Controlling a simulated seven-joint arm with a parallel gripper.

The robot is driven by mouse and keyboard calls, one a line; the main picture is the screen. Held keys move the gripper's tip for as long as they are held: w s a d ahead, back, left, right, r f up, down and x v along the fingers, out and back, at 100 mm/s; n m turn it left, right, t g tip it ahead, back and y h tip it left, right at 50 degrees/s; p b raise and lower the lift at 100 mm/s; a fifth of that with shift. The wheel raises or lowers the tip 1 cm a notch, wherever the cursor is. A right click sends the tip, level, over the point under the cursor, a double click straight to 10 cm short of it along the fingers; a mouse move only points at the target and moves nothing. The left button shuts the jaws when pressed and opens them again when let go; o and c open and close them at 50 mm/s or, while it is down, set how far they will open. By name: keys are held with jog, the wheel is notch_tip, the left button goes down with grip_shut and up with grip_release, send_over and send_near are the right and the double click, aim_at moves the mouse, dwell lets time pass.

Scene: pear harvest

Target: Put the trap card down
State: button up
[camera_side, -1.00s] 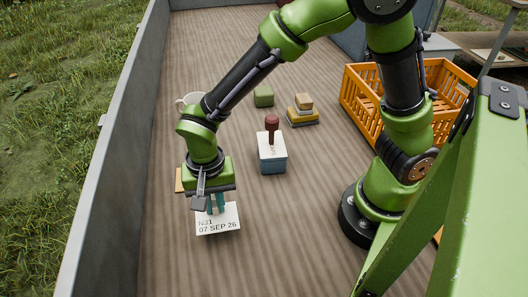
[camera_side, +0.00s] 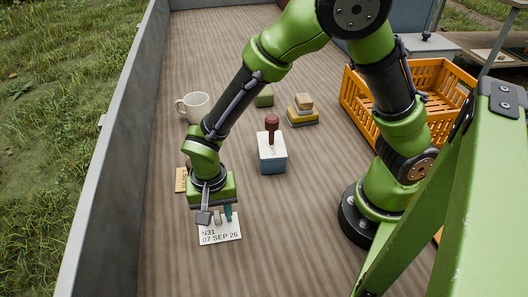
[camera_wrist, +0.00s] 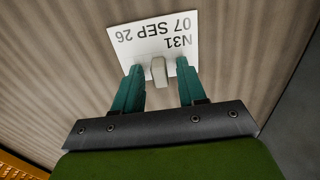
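The trap card (camera_side: 220,234) is a white card printed "N31 07 SEP 26" with a small pale grip block on it. It appears to lie flat on the wooden deck at the lower left of the side view. In the wrist view the card (camera_wrist: 153,38) shows upside down beyond the fingers. My gripper (camera_wrist: 160,78) is open, its two teal fingers on either side of the grip block (camera_wrist: 159,71), with a visible gap at each side. In the side view my gripper (camera_side: 217,217) is low over the card and partly hides its far edge.
An orange-tan tag (camera_side: 181,180) lies just behind my gripper. A white mug (camera_side: 196,107), a green block (camera_side: 264,97), stacked blocks (camera_side: 302,113) and a blue-white box with a red-topped handle (camera_side: 272,156) stand farther back. An orange crate (camera_side: 435,85) is right. The deck's left wall (camera_side: 110,150) is near.

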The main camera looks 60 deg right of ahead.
aim_at(217, 214)
jog(key=shift+r, duration=0.15)
notch_tip(217, 214, up, 12)
jog(key=s+d+r+n+t+y, duration=0.1)
jog(key=s+d+r+n+t, duration=0.1)
jog(key=d+r, duration=0.3)
jog(key=s+d+r+n+t+y, duration=0.1)
jog(key=s+d+r+n+t, duration=0.2)
jog(key=d, duration=0.8)
notch_tip(217, 214, up, 4)
jog(key=shift+s+f+t, duration=0.2)
jog(key=shift+s+t, duration=0.55)
jog(key=shift+t, duration=0.35)
jog(key=shift+d, duration=0.1)
